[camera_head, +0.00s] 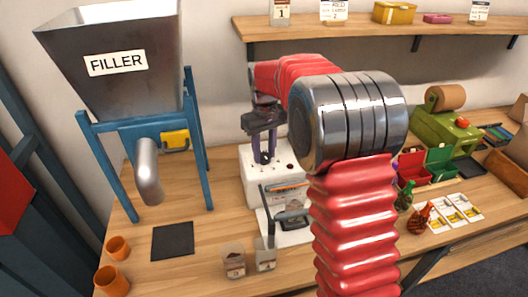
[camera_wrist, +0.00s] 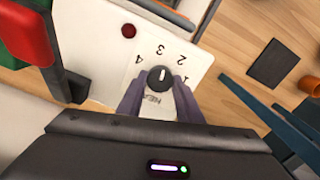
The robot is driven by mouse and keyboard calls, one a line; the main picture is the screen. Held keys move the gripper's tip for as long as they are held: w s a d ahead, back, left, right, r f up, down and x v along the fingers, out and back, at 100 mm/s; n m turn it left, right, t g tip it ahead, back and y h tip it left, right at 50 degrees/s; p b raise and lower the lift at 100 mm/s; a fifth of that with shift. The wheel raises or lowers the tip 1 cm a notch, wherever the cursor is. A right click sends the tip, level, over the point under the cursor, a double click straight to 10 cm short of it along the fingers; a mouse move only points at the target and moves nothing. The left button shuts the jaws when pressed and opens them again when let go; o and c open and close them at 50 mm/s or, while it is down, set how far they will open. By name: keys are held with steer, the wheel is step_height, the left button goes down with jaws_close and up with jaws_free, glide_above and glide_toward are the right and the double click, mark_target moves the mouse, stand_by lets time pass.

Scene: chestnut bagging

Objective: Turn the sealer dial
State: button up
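The sealer (camera_head: 262,185) is a white box on the bench in the head view. Its dial (camera_wrist: 160,78) shows in the wrist view as a round black knob with a white mark, on a white face with printed numbers. The mark points roughly up in that view, toward the 3. My gripper (camera_head: 265,157) points down over the sealer's top. In the wrist view its two purple fingers (camera_wrist: 159,84) stand on either side of the dial, seemingly with small gaps. Contact cannot be made out.
A red button (camera_wrist: 128,31) sits on the sealer face near the dial. The filler (camera_head: 120,60) in its blue frame stands left, with a dark mat (camera_head: 173,241) before it. Small containers (camera_head: 233,262) stand in front of the sealer. A shelf (camera_head: 380,28) runs above.

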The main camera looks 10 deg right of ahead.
steer(key=c, duration=0.5)
steer(key=shift+o, duration=0.2)
steer(key=shift+m, duration=3.4)
steer(key=o, duration=1)
steer(key=shift+o, duration=0.2)
